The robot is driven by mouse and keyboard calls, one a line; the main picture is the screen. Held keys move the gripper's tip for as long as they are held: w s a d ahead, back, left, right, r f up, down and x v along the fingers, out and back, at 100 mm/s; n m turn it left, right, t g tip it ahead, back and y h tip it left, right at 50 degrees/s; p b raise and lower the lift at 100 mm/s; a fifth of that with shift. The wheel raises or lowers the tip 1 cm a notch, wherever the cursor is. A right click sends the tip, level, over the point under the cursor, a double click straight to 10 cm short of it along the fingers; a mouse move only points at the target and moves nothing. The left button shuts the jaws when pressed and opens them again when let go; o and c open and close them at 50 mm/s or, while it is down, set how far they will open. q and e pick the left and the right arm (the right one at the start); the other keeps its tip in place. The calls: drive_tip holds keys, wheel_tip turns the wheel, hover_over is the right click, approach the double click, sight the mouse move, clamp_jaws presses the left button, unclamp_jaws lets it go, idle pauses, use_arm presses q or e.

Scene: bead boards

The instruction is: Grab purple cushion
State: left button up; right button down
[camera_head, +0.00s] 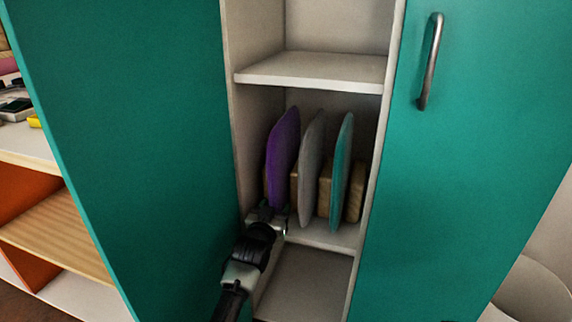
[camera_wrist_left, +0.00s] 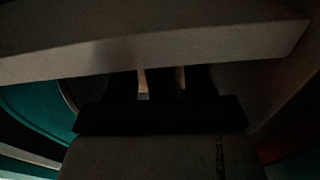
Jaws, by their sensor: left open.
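The purple cushion (camera_head: 283,152) stands upright on edge at the left of a cabinet compartment. A grey cushion (camera_head: 312,172) and a teal cushion (camera_head: 342,172) stand to its right, with gaps between them. My left gripper (camera_head: 268,210) is open at the compartment's front, at the foot of the purple cushion and overlapping its lower edge in the head view. Whether it touches the cushion cannot be told. The left wrist view is very dark; two pale strips there look like the spread fingers (camera_wrist_left: 162,82). My right gripper is out of view.
Wooden divider blocks (camera_head: 325,190) stand between the cushions. A shelf board (camera_head: 312,72) lies above them, and the compartment below looks empty. Teal doors stand open at left (camera_head: 130,150) and right (camera_head: 470,150), the right one with a metal handle (camera_head: 431,62).

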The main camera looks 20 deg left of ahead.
use_arm(q)
clamp_jaws()
